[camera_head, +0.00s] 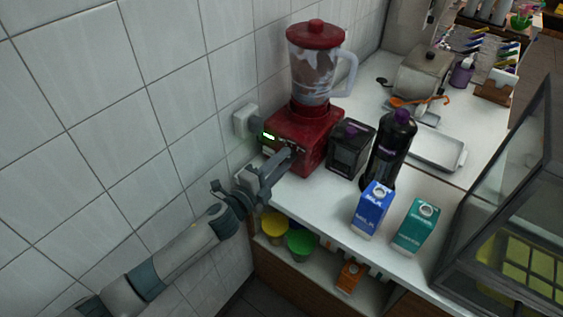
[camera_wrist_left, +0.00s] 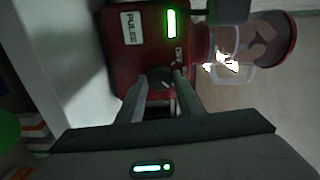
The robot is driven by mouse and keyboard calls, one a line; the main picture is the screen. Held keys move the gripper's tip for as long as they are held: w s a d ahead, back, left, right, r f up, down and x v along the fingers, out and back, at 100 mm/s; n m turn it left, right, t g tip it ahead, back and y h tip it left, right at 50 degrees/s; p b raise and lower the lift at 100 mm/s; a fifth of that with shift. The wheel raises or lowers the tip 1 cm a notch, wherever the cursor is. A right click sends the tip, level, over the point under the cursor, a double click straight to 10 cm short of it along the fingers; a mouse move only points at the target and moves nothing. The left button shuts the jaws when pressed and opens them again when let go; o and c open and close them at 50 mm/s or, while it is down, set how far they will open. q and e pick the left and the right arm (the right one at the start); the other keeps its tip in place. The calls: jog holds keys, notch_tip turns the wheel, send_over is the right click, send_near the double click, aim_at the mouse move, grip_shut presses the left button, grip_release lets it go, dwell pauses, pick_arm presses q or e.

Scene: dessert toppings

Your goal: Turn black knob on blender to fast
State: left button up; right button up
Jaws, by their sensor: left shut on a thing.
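The red blender (camera_head: 313,135) stands on the white counter against the tiled wall, with a red lid and a clear jar holding pale and dark contents. Its base (camera_wrist_left: 115,45) fills the upper middle of the left wrist view, with a PULSE label and a lit green strip. The black knob (camera_wrist_left: 160,76) sits on the base front between my left fingertips. My left gripper (camera_head: 288,156) is shut on the knob; it also shows in the left wrist view (camera_wrist_left: 160,83). The knob's setting cannot be read. My right gripper is not in view.
A black container (camera_head: 349,148) and a dark bottle (camera_head: 390,150) stand right of the blender. Blue (camera_head: 372,208) and teal (camera_head: 415,226) cartons stand near the front edge. A wall socket (camera_head: 246,121) is left of the blender. Yellow and green cups sit on the shelf below.

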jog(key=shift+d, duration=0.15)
pick_arm(q)
jog(key=o, duration=1)
jog(key=shift+o, duration=0.2)
jog(key=shift+s+a+f, duration=0.1)
jog(key=shift+s+a, duration=0.2)
jog(key=shift+s, duration=0.15)
jog(key=b+v, duration=0.4)
jog(key=v, duration=1.2)
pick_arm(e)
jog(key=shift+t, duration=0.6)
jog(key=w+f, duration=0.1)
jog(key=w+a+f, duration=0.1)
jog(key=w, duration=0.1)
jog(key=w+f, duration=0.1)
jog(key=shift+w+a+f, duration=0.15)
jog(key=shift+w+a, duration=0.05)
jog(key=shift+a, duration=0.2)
pick_arm(q)
jog(key=shift+s+a, duration=0.1)
jog(key=shift+s, duration=0.05)
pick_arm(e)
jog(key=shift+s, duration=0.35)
